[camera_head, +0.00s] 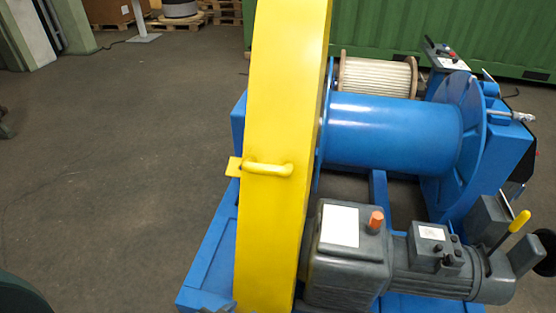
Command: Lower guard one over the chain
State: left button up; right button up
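A tall yellow guard (275,110) stands upright on the left side of the blue winch frame (213,255). It runs from the top edge of the picture to the bottom. A yellow handle (268,168) sticks out across its face at mid-height, with a small yellow tab (234,167) at the guard's left edge. The chain does not show; the guard hides whatever is behind it. Neither of my grippers is in view.
A blue drum (390,130) and a grey motor with gearbox (350,260) lie right of the guard. A yellow-tipped lever (512,230) rises at the right. A rope spool (378,76) and green container (430,30) stand behind. The floor (120,160) at left is clear.

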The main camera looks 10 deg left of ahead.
aim_at(291, 38)
jog(key=j+z, duration=0.75)
jog(key=j, duration=0.25)
jog(key=i+l+z, duration=0.1)
jog(key=z, duration=0.15)
jog(key=i, duration=0.05)
